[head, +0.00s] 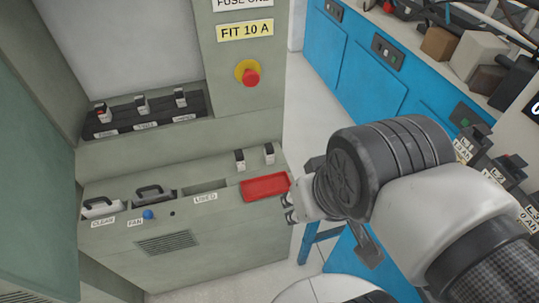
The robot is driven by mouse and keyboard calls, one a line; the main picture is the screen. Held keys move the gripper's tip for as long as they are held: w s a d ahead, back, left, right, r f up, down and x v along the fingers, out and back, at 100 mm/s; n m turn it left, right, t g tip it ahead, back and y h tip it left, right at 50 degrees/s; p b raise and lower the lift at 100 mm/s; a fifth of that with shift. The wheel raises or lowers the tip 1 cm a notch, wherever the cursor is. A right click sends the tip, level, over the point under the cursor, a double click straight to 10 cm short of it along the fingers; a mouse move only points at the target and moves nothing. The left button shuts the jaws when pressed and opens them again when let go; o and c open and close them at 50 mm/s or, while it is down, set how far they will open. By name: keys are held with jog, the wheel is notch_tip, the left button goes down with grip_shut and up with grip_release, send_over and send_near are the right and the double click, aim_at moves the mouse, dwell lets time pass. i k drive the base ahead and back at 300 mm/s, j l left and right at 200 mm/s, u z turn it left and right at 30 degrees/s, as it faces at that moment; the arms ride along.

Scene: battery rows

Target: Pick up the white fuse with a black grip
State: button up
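Two small white fuses with black grips stand upright on the top of the grey cabinet, a left one (240,160) and a right one (269,154), just behind a red tray (265,186). My gripper (289,207) is at the right end of the red tray, largely hidden behind my wrist. Only small dark and pale tips show there, so its opening and anything between its fingers cannot be made out.
A red button (251,77) is on the panel above. A blue bench (350,70) with boxes stands right; floor shows between.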

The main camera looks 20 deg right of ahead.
aim_at(103, 112)
jog(key=i+j+u, duration=0.3)
jog(key=i+j, duration=0.15)
jog(key=j, duration=0.2)
jog(key=i+j+u, duration=0.3)
jog(key=i+j, duration=0.2)
